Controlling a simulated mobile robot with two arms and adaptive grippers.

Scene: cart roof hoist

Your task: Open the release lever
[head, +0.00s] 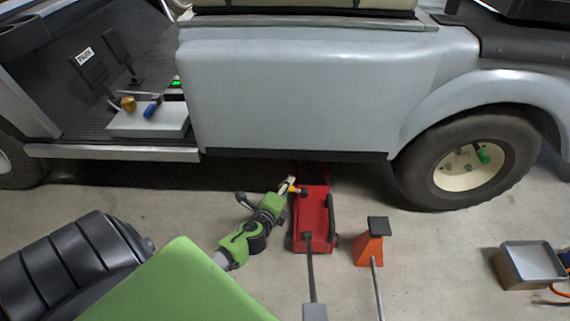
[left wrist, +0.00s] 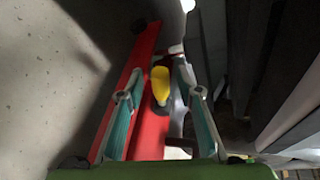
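A red floor jack (head: 314,222) stands on the concrete, its front end under the cart's side. A small yellow-handled lever (head: 295,190), apparently the release lever, sticks out at the jack's left side. In the left wrist view the yellow handle (left wrist: 160,84) lies between my two fingers, in front of the red jack body (left wrist: 152,135). My left gripper (head: 288,186) is at the lever, and its fingers (left wrist: 158,80) are spread with visible gaps on both sides of the handle. My right gripper is not in view.
The cart's body (head: 300,85) overhangs the jack, leaving little height there. A grey handle (head: 311,275) runs from the jack toward me. An orange jack stand (head: 369,248) stands close on the right. A metal tray (head: 532,262) lies far right. A wheel (head: 470,165) is at right.

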